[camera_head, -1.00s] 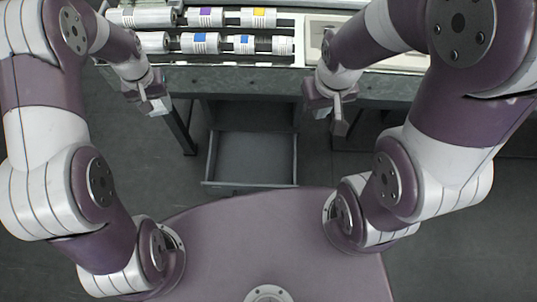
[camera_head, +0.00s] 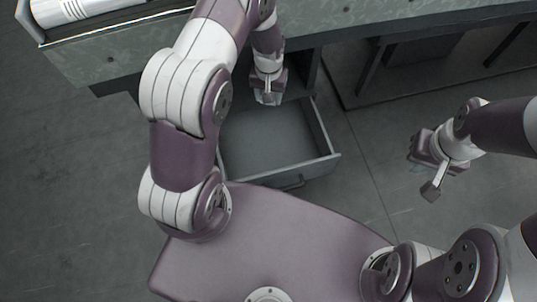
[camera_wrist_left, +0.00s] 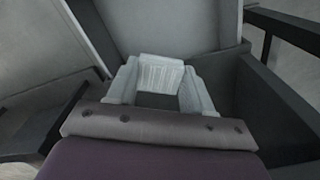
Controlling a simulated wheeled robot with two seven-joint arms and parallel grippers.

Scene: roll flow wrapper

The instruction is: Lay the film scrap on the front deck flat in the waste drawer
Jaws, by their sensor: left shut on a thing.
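The waste drawer (camera_head: 322,160) stands pulled out under the front of the machine, and its visible floor looks bare. My left gripper (camera_head: 268,98) hangs over the back part of the drawer, pointing down. In the left wrist view its two pale fingers (camera_wrist_left: 156,92) are shut on a whitish, ribbed piece, the film scrap (camera_wrist_left: 160,70). The scrap is between the fingertips; its underside is hidden, and I cannot tell whether it touches the drawer floor. My right gripper (camera_head: 433,188) is empty, its fingers together, over the floor right of the drawer.
The front deck edge (camera_head: 115,65) runs above and behind the drawer, close to my left arm. A white printed roll (camera_head: 75,10) lies at the upper left. Dark frame legs (camera_head: 372,75) stand right of the drawer. The floor (camera_head: 365,215) there is clear.

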